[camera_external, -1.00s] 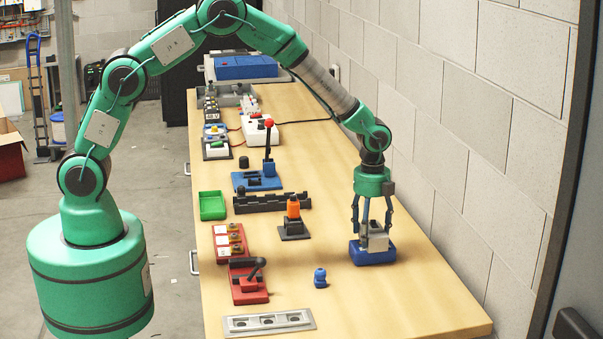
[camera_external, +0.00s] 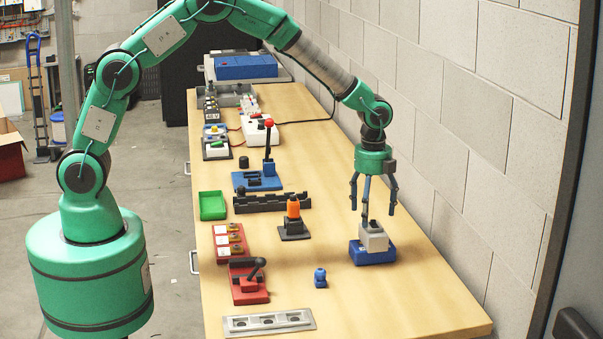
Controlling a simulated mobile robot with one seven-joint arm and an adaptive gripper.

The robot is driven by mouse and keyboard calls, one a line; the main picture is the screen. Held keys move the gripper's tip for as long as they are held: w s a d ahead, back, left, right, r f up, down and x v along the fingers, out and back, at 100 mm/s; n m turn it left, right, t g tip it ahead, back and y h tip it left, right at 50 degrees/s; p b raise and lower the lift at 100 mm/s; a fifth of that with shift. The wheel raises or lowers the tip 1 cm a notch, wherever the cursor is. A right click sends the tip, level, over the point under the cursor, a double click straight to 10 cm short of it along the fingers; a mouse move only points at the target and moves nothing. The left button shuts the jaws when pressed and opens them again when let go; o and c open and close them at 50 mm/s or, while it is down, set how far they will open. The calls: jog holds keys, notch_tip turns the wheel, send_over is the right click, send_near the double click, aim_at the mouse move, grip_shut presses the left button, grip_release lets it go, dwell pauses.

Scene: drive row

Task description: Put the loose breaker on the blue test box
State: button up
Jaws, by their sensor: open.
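The loose breaker (camera_external: 374,238) is a pale grey block with a dark knob on top. It sits upright on a small blue box (camera_external: 371,256) at the right side of the table, which I take for the blue test box. My gripper (camera_external: 373,207) is open, with its fingers spread just above the breaker, one to each side. The fingers look clear of the block, and nothing is held.
The wooden table (camera_external: 400,305) carries a blue knob (camera_external: 320,278), an orange-topped post (camera_external: 293,214), a black rail (camera_external: 270,202), a green tray (camera_external: 212,206), red fixtures (camera_external: 249,282) and a grey plate (camera_external: 268,322). A block wall runs along the right.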

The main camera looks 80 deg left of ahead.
aim_at(370, 221)
jog(key=shift+r+p, duration=0.3)
jog(key=shift+r, duration=2.7)
jog(key=shift+s+r, duration=0.1)
jog(key=shift+r, duration=0.15)
jog(key=s+r+n+t, duration=0.3)
jog(key=s+r+n, duration=0.6)
jog(key=s+r, duration=1.3)
jog(key=s+r+n+t, duration=0.1)
jog(key=s+n, duration=0.3)
jog(key=s, duration=0.8)
jog(key=s+a+r+n+t, duration=0.1)
jog(key=s+r+n, duration=0.2)
jog(key=s, duration=0.8)
jog(key=shift+s+n+t, duration=0.3)
jog(key=shift+s+n, duration=0.1)
jog(key=shift+n, duration=0.6)
